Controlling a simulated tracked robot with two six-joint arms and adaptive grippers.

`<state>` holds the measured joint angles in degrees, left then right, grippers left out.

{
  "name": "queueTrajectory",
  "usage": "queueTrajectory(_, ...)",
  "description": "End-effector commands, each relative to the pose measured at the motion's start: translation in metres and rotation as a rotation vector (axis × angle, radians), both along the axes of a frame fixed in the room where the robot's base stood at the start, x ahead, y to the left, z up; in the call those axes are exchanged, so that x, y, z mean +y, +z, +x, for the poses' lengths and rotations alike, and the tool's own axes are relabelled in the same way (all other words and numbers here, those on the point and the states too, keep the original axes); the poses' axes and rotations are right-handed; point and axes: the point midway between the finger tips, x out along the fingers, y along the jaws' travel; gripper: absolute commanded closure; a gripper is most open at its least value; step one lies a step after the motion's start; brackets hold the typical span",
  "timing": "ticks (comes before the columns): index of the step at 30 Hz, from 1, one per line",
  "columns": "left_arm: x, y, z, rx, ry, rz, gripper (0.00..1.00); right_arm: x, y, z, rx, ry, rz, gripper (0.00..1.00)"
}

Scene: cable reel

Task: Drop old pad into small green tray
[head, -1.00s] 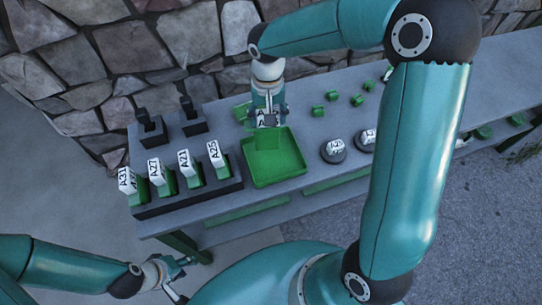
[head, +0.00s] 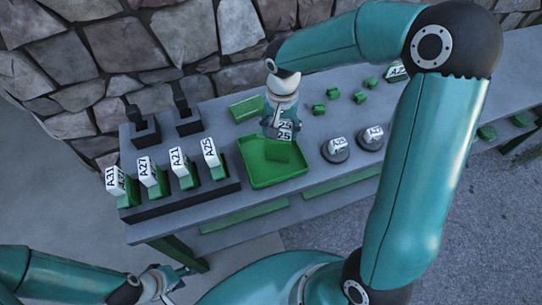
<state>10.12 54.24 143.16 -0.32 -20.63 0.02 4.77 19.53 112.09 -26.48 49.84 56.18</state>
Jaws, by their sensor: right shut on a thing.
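My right gripper (head: 283,132) points down over the larger green tray (head: 260,182) in the middle of the bench. It is shut on a green pad (head: 279,151) with a white label, of which "25" can be read. The pad hangs over the tray's back part; I cannot tell whether it touches the tray floor. A smaller, narrow green tray (head: 246,108) lies behind, to the left of my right gripper. My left gripper (head: 174,281) is low in front of the bench, open and empty.
A black rack (head: 190,202) with several labelled green pads, A31 to A25, stands left of the tray. Two black stands (head: 145,131) are behind it. Round labelled pieces (head: 336,149) sit right of the tray, small green blocks (head: 332,94) further back. A stone wall rises behind.

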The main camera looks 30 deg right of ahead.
Motion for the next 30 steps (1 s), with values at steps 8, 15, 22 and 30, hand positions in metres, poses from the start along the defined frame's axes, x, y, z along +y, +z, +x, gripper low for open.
queueTrajectory(8, 0.000, 0.001, 0.000, 0.000, 0.000, 0.000, 0.60, 0.000, 0.001, 0.000, -0.001, 0.000, 0.000, 0.23)
queueTrajectory(15, 0.000, 0.000, 0.000, 0.000, 0.000, 0.000, 0.60, 0.000, 0.001, 0.000, -0.001, 0.000, -0.001, 0.07)
queueTrajectory(22, 0.000, 0.001, 0.000, 0.000, 0.000, 0.000, 0.60, 0.000, 0.002, 0.000, 0.000, 0.000, 0.000, 0.07)
queueTrajectory(30, 0.000, 0.001, 0.000, 0.000, 0.000, 0.000, 0.60, -0.001, 0.033, 0.001, -0.005, 0.000, -0.001, 0.07)
